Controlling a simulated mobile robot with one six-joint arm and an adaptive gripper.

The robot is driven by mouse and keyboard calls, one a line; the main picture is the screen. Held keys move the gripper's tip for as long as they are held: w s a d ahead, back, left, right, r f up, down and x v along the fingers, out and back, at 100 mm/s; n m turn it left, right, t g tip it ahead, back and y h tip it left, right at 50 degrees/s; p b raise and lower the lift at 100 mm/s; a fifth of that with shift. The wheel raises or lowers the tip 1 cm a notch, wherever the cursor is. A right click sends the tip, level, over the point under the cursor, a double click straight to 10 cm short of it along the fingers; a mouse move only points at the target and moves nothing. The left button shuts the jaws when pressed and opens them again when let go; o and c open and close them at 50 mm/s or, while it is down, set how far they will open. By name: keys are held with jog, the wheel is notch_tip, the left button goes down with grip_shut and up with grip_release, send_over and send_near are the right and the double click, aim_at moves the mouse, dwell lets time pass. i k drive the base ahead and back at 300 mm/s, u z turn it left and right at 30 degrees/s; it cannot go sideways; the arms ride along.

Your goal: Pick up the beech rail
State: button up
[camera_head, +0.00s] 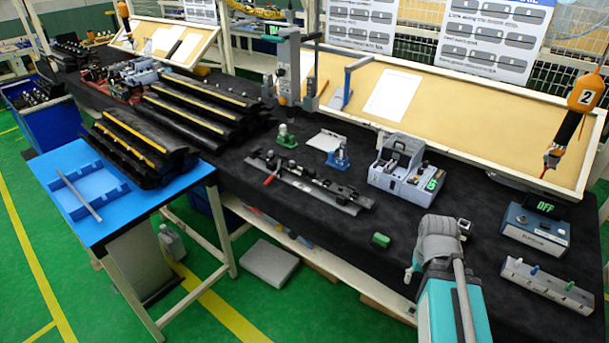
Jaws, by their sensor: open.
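A thin, pale greyish rail (80,196) lies slantwise across a blue slotted holder (101,178) on the blue table at the left. It is the only loose slim rail I make out, but its colour looks more grey than beech, so I cannot be sure it is the beech rail. My arm shows at the bottom right as a teal and grey link, far from that rail. I cannot make out my gripper; no fingers show in this view.
Black stepped racks with yellow strips (128,146) stand right beside the holder.

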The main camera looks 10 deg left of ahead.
aim_at(306, 173)
jog(key=i, duration=1.1)
jog(key=z, duration=0.05)
